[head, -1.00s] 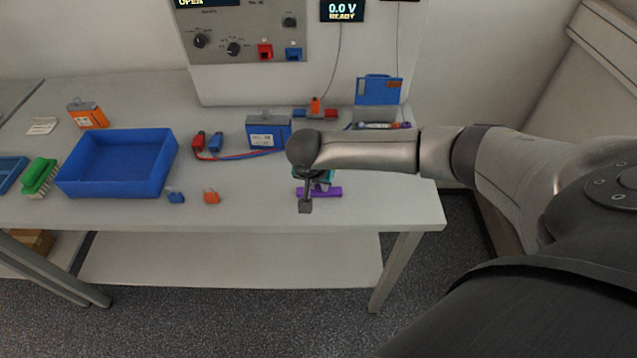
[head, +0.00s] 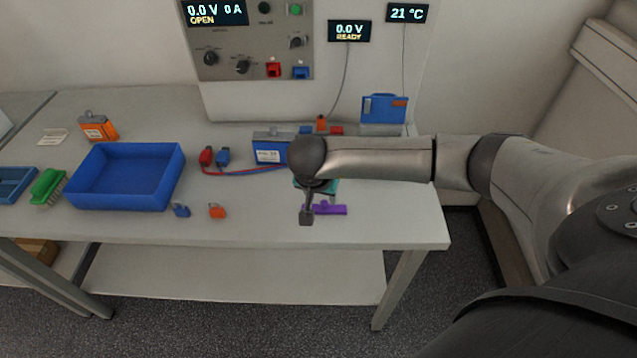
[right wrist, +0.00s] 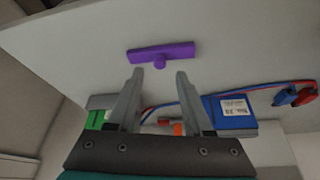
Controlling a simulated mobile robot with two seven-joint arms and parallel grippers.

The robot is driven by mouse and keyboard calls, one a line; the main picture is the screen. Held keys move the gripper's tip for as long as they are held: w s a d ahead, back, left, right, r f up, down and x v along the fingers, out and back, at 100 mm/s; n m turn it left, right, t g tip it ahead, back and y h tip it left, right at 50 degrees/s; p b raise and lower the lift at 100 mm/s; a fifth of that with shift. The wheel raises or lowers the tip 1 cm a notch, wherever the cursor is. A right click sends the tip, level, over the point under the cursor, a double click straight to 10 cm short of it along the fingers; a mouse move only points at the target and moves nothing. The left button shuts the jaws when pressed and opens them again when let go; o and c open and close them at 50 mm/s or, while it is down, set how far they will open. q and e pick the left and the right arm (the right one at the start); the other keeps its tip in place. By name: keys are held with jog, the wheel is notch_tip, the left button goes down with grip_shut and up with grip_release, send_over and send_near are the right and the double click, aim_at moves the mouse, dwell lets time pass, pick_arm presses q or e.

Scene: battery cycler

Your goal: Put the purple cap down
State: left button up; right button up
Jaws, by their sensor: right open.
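The purple cap (head: 330,209) lies on the white bench top near its front edge, toward the right end. It is a bar with a short stub. In the right wrist view the whole cap (right wrist: 162,52) shows just beyond my fingertips, lying on the bench. My right gripper (head: 306,215) is over the bench beside the cap and partly in front of it in the head view. In the right wrist view the right gripper (right wrist: 157,76) is open, with nothing between its fingers. My left gripper is not in view.
A labelled blue battery (head: 269,150) and red and blue leads stand behind. Bare bench lies right of the cap.

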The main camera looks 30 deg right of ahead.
jog(key=v, duration=0.7)
jog(key=shift+r, duration=0.35)
jog(key=shift+s, duration=0.1)
